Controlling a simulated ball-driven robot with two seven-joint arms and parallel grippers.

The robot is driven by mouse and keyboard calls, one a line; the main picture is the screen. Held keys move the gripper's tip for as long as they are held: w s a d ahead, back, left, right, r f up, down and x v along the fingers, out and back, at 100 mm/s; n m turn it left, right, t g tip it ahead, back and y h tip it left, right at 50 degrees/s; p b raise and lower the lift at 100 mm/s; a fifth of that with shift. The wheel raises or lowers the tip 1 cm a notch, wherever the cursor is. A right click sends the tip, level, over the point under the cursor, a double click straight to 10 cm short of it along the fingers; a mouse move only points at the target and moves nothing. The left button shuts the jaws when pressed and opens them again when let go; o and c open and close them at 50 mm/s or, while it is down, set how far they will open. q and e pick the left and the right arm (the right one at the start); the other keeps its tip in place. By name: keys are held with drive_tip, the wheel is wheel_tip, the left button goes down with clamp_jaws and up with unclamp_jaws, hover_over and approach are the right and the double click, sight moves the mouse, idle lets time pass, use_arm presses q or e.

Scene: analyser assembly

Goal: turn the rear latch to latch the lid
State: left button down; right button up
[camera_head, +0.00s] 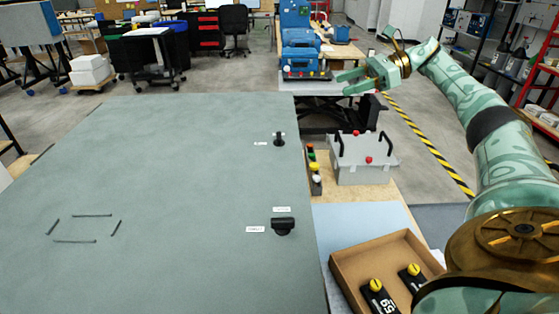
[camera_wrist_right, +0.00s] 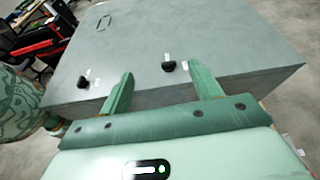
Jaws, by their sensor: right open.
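The grey-green lid (camera_head: 170,190) fills the left of the head view and looks flat and closed. The rear latch (camera_head: 279,139) is a small black knob near its right edge, with a white label on its left. The front latch (camera_head: 284,226) is a wider black knob nearer me. My right gripper (camera_head: 352,81) is open and empty, beyond and to the right of the rear latch. In the right wrist view the rear latch (camera_wrist_right: 168,67) appears between the open fingers (camera_wrist_right: 160,70), apart from them. The front latch (camera_wrist_right: 84,82) shows left of both fingers. My left gripper is not in view.
A grey case with black handles and red knobs (camera_head: 363,158) stands right of the lid. Beside it is a strip of coloured buttons (camera_head: 314,172). A cardboard box (camera_head: 345,268) with black, yellow-knobbed parts lies nearer me. A blue machine (camera_head: 301,45) stands behind.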

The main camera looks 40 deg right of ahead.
wheel_tip(320, 180, down, 9)
drive_tip(key=w+b, duration=0.2)
drive_tip(key=b, duration=0.2)
approach(284, 142)
drive_tip(key=w+a, duration=0.4)
drive_tip(key=w+a+f, duration=0.1)
drive_tip(key=w+a, duration=0.1)
drive_tip(key=a, duration=0.1)
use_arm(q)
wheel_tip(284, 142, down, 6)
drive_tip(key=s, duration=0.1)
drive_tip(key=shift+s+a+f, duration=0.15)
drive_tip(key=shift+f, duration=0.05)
use_arm(e)
drive_tip(key=shift+d, duration=0.1)
drive_tip(key=c, duration=1)
